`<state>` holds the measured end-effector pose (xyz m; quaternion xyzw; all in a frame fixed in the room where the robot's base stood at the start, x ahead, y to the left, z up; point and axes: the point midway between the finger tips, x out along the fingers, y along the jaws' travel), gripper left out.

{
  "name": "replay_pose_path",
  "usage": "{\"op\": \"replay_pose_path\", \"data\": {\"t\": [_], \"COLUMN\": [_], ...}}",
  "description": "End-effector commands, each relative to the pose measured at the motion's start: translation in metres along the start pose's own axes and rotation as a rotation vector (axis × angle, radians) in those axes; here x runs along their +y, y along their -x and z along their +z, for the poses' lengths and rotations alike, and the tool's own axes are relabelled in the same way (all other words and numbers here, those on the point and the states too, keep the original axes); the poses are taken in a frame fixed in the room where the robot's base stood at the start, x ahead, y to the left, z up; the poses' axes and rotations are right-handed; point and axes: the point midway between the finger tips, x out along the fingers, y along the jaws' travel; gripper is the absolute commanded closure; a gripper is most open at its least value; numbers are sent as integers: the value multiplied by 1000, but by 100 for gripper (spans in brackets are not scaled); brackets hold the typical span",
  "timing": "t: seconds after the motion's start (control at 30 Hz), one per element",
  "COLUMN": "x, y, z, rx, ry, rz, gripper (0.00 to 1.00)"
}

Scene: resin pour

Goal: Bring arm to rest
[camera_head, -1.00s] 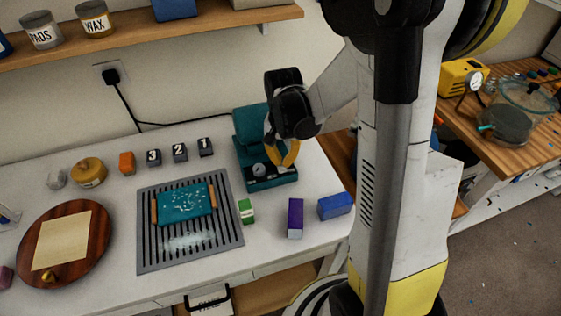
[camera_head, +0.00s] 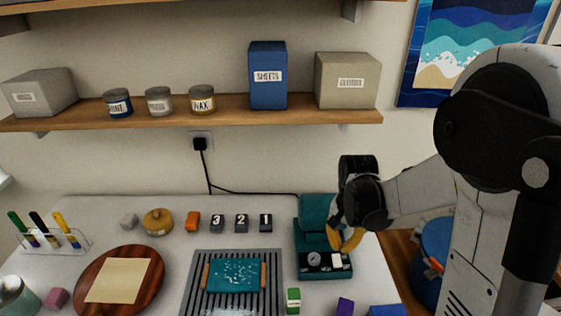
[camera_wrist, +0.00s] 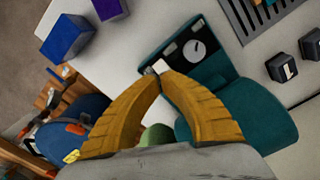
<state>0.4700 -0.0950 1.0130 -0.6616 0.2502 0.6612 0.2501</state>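My gripper (camera_head: 346,246) has yellow curved fingers and hangs in front of the teal machine (camera_head: 318,208) at the back right of the white table. In the wrist view, the fingertips of my gripper (camera_wrist: 160,75) come together with nothing clearly held between them. Just beyond the tips is a small white block or switch (camera_wrist: 159,66) on the machine's front panel, beside a round dial (camera_wrist: 195,50). Whether the tips touch the white part cannot be told. My arm reaches in from the right.
A slotted grey mat (camera_head: 187,300) bears a teal tray (camera_head: 235,276). Green (camera_head: 293,300), purple (camera_head: 345,306) and blue (camera_head: 386,311) blocks lie near the machine. Numbered dark blocks (camera_head: 241,223) stand behind the mat. A wooden shelf (camera_head: 230,108) with jars and boxes hangs above.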

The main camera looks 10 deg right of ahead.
Motion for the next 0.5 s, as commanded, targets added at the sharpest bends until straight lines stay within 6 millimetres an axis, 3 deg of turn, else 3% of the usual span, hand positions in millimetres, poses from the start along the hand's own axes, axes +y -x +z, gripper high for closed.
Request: {"op": "replay_pose_path", "data": {"t": [0.23,0.5], "x": [-5,-9], "y": [26,74], "z": [19,76], "rx": [77,294], "ry": [103,375], "rz": [-41,-137], "gripper": [100,100]}}
